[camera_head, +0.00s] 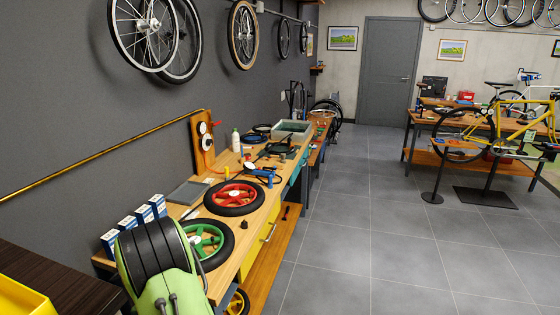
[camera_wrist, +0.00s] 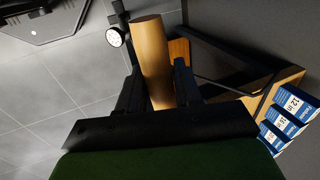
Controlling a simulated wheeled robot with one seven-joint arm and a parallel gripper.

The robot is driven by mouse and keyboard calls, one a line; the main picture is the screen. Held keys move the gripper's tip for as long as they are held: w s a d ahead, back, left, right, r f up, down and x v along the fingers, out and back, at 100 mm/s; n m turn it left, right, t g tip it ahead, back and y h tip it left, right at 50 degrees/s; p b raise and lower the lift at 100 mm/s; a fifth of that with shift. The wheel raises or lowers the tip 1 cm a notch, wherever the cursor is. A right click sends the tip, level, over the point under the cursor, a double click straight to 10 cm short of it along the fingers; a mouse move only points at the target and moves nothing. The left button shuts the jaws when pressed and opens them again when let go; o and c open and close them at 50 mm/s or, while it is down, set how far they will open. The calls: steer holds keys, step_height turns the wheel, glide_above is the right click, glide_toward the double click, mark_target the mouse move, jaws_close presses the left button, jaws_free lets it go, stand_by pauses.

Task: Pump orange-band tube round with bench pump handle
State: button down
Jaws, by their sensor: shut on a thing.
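In the wrist view my gripper (camera_wrist: 158,72) is shut on a tan wooden cylinder, which looks like the pump handle (camera_wrist: 150,38). One end of the handle points up in the picture, past the fingertips. A small round white-faced gauge (camera_wrist: 114,38) on a black part shows left of the handle. In the head view my green and black arm fills the lower left and hides the gripper and the handle. I cannot make out an orange band on any tube. Black rings (camera_head: 278,148) lie farther back on the bench (camera_head: 262,222).
A red wheel (camera_head: 235,196) and a green wheel (camera_head: 212,238) lie on the bench. Blue boxes (camera_head: 142,216) stand by the wall, also in the wrist view (camera_wrist: 285,118). A wooden board with discs (camera_head: 204,145) stands behind.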

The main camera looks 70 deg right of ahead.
step_height(320, 180, down, 34)
steer(key=b, duration=2.6)
